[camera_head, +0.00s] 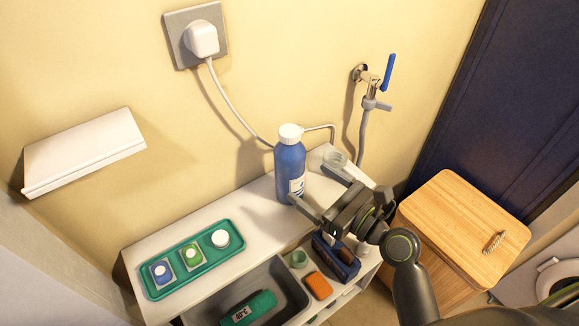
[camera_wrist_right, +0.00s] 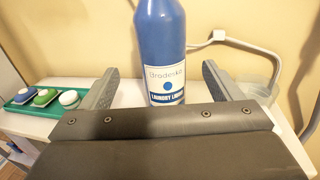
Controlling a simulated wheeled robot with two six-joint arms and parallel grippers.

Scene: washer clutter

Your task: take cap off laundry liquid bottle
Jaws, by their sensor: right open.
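The blue laundry liquid bottle (camera_head: 290,170) stands upright on the white shelf top, near the wall, with its white cap (camera_head: 290,133) on. In the right wrist view the bottle (camera_wrist_right: 160,40) rises between the two fingers, its white label (camera_wrist_right: 165,80) facing the camera; its top and cap are cut off by the upper edge. My right gripper (camera_head: 322,190) is open and empty, its fingers pointing at the lower part of the bottle, below the cap. Whether a finger touches the bottle is hard to tell. My left gripper is not in view.
A grey bin (camera_head: 285,275) sits in front. A white cord (camera_head: 235,108) runs behind the bottle.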

